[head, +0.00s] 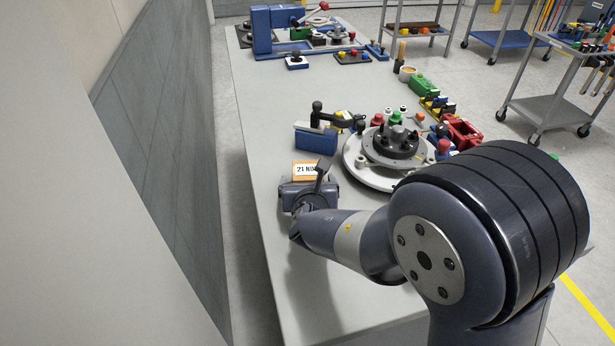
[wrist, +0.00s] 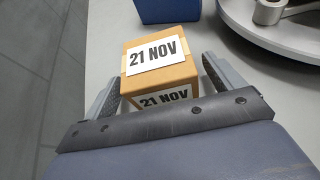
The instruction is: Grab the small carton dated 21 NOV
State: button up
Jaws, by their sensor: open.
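The small carton (wrist: 185,69) is a brown box with white labels reading 21 NOV on its top and near side. In the wrist view it stands on the grey table between the two fingers of my gripper (wrist: 160,86). The fingers are open, one on each side, with a narrow gap visible at the left; contact on the right is unclear. In the head view the carton (head: 309,170) shows just beyond my gripper (head: 310,183), its lower part hidden by the gripper.
A blue block (head: 315,139) stands just behind the carton. A round metal fixture (head: 372,173) with a dark hub is to its right. Several coloured parts lie farther right. The grey table (head: 262,112) is clear at the left, beside a wall panel.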

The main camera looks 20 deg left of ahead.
jog(key=shift+x, duration=1.2)
jog(key=shift+c, duration=0.2)
jog(key=c, duration=1.2)
